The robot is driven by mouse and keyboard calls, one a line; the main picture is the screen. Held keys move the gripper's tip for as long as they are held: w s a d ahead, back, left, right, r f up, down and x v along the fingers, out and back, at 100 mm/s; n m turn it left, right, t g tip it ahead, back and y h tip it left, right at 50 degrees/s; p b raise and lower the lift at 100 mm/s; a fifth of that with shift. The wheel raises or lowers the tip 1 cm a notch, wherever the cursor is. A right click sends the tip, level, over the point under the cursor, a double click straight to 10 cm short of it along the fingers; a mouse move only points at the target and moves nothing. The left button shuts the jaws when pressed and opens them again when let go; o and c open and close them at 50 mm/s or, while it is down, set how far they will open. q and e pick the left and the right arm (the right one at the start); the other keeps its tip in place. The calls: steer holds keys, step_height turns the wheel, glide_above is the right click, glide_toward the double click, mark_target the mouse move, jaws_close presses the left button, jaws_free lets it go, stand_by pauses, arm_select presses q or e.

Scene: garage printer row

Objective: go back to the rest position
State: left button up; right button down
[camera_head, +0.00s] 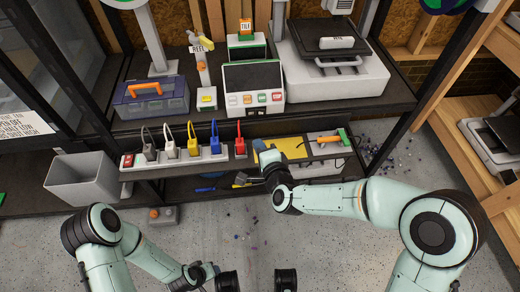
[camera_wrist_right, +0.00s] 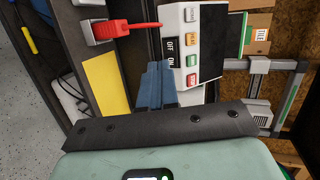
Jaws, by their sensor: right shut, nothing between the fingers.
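My right gripper (camera_head: 262,150) is in front of the shelf, near the right end of the power strip and beside the yellow sheet. In the right wrist view its blue fingers (camera_wrist_right: 158,88) are together with nothing between them. Behind them is the white control box (camera_wrist_right: 183,50) with its buttons. My right arm reaches in from the right, bent at the elbow. My left arm is bent at the lower left, its forearm running down to the bottom edge. Its gripper fingers do not show.
The power strip (camera_head: 180,161) with several coloured plugs lies along the shelf front. A yellow sheet (camera_head: 275,148) lies beside it. A grey bin (camera_head: 82,182) stands left. A dark shelf post (camera_head: 402,125) and a wooden rack (camera_head: 460,150) stand right. Open floor lies in front.

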arm_select(q)
steer(key=shift+s, duration=0.15)
arm_select(e)
steer(key=shift+s, duration=0.1)
stand_by(0.4)
